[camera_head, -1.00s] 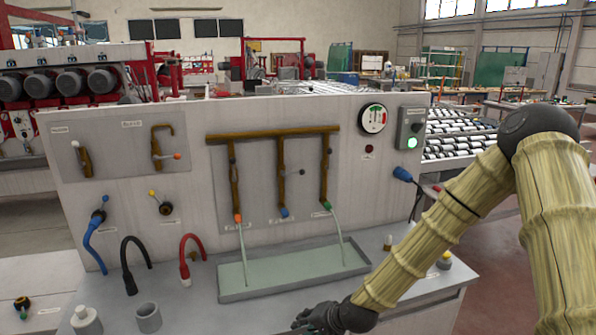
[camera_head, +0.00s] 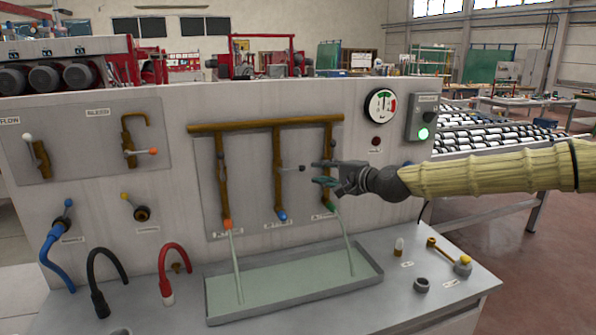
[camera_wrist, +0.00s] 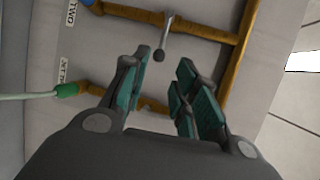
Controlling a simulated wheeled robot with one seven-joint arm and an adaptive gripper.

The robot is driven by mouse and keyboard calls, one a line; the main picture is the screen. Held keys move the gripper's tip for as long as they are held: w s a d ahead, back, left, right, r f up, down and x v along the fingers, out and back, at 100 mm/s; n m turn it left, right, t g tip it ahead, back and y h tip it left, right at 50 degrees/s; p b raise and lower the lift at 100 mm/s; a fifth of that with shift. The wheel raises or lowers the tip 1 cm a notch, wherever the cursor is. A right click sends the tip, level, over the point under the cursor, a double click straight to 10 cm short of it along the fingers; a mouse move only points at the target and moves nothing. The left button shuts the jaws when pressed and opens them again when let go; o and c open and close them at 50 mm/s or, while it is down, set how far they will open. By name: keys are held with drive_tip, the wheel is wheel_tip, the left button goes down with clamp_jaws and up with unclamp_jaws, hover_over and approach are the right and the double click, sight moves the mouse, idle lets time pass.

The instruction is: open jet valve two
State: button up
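Jet valve two is on the middle brown pipe (camera_head: 280,185), which ends in a blue nozzle (camera_head: 282,216). Its lever (camera_head: 291,169) sticks out to the right and ends in a black knob (camera_head: 302,168). In the wrist view the lever (camera_wrist: 167,38) hangs from the upper pipe beside a "TWO" label (camera_wrist: 69,14), its knob (camera_wrist: 159,55) near the fingertips. My gripper (camera_head: 318,173) is open and empty, just right of the knob in the head view. Its fingers (camera_wrist: 164,68) are spread in the wrist view. I see no clear contact.
The right pipe (camera_head: 327,145) with a green nozzle (camera_head: 329,208) is partly behind my gripper. Pale streams run from the orange (camera_head: 227,224) and green nozzles into the tray (camera_head: 300,308); none shows from the blue one. A gauge (camera_head: 380,105) and green-lit box (camera_head: 422,118) sit at upper right.

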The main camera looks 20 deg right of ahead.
sight(299, 169)
drive_tip(key=shift+a+p+x, duration=0.15)
drive_tip(key=shift+p+x, duration=0.4)
drive_tip(key=shift+x, duration=2.15)
drive_tip(key=shift+a+p+x, duration=0.1)
drive_tip(key=shift+p+x, duration=0.45)
drive_tip(key=shift+x, duration=2.1)
drive_tip(key=shift+s+f, duration=0.1)
drive_tip(key=shift+s, duration=0.05)
clamp_jaws()
